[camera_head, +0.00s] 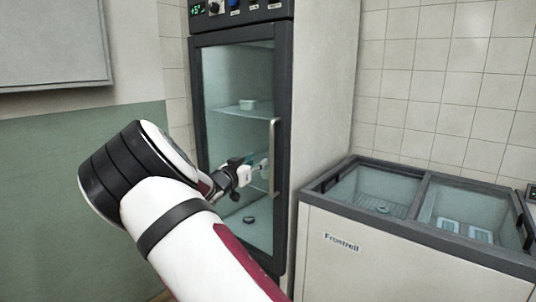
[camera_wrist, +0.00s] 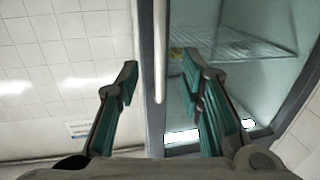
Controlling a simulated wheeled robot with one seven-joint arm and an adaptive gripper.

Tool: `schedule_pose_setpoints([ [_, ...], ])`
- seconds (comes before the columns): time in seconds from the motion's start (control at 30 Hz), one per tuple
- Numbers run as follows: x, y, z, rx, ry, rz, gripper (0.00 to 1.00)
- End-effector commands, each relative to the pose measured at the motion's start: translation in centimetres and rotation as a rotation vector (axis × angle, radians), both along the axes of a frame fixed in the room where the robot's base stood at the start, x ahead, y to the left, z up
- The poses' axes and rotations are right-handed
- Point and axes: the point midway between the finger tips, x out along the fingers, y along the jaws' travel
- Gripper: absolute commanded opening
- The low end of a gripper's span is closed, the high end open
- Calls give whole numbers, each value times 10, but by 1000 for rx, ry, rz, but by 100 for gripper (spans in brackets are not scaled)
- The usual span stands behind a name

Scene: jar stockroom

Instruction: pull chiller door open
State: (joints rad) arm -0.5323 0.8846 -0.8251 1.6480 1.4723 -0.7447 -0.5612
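The chiller door (camera_head: 238,110) is a glass panel in a dark frame and looks closed. Its pale vertical bar handle (camera_head: 273,150) runs along the right side of the door. My gripper (camera_head: 258,170) is in front of the glass, at the lower half of the handle. In the wrist view my gripper (camera_wrist: 160,78) is open, one finger to each side of the handle (camera_wrist: 159,50). Both fingers look apart from the bar. The door's dark frame and glass (camera_wrist: 265,75) lie behind and to the right of it.
A chest freezer (camera_head: 415,225) with glass lids stands right of the chiller. A white panel (camera_head: 50,45) hangs on the left wall. Inside the chiller are wire shelves (camera_head: 240,107), a small white tub (camera_head: 248,104) and a dark round item (camera_head: 249,220) low down.

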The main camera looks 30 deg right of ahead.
Motion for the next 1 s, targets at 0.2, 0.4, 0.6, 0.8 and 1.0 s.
schedule_pose_setpoints([
  [0.2, 21, -38, -1, -2, 1, -1, 35],
  [0.4, 42, -70, -1, -1, 0, -1, 35],
  [0.6, 57, -94, 0, 0, 0, 1, 35],
  [0.8, 62, -104, 0, 1, 1, 1, 35],
  [1.0, 63, -104, 0, 1, 1, 2, 35],
])
